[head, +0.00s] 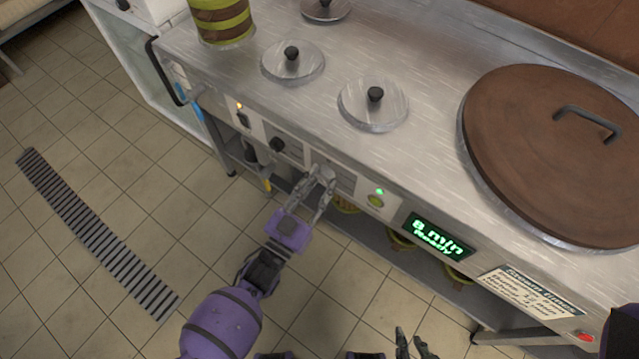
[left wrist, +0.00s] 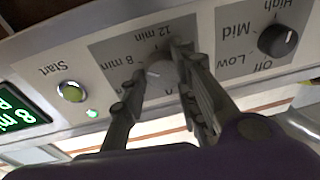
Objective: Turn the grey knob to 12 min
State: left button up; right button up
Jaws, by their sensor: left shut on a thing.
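The grey knob (left wrist: 158,74) sits on a dark grey dial plate (left wrist: 112,52) marked 8 min and 12 min. My left gripper (head: 322,178) is at the front panel, and its fingers (left wrist: 160,80) are shut on the two sides of the knob. The fingers cover part of the knob and dial, so I cannot tell exactly where its pointer stands. The green display (head: 438,237) reads 8 min, Ready. Dark fingers of my right gripper (head: 413,347) show at the bottom edge of the head view, cut off, away from the panel.
A black knob (left wrist: 282,40) marked Off, Low, Mid, High is beside the dial. A Start button (left wrist: 71,92) with a green light is on its other side. Lids (head: 373,105) and a large brown lid (head: 555,150) are on the steel counter.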

pick_arm(q)
jog(key=m+h, duration=0.1)
jog(key=m, duration=0.2)
jog(key=m+g+b, duration=0.1)
jog(key=m, duration=0.3)
jog(key=shift+d+f+m+h, duration=0.1)
jog(key=shift+d+m+h, duration=0.1)
jog(key=shift+m+h, duration=0.15)
jog(key=m, duration=0.4)
jog(key=shift+a+f+g+h, duration=0.1)
jog(key=shift+f+g+h, duration=0.1)
jog(key=shift+g+h, duration=0.1)
jog(key=shift+a+m, duration=0.1)
jog(key=shift+m, duration=0.35)
pick_arm(e)
jog(key=shift+s+d+f, duration=0.15)
jog(key=shift+s+f, duration=0.35)
jog(key=shift+f, duration=0.25)
pick_arm(q)
jog(key=shift+f, duration=0.2)
jog(key=o, duration=0.8)
jog(key=shift+o, duration=0.9)
jog(key=shift+r, duration=0.1)
jog(key=shift+w+a, duration=0.1)
pick_arm(e)
jog(key=shift+s+f, duration=0.1)
jog(key=shift+s, duration=0.05)
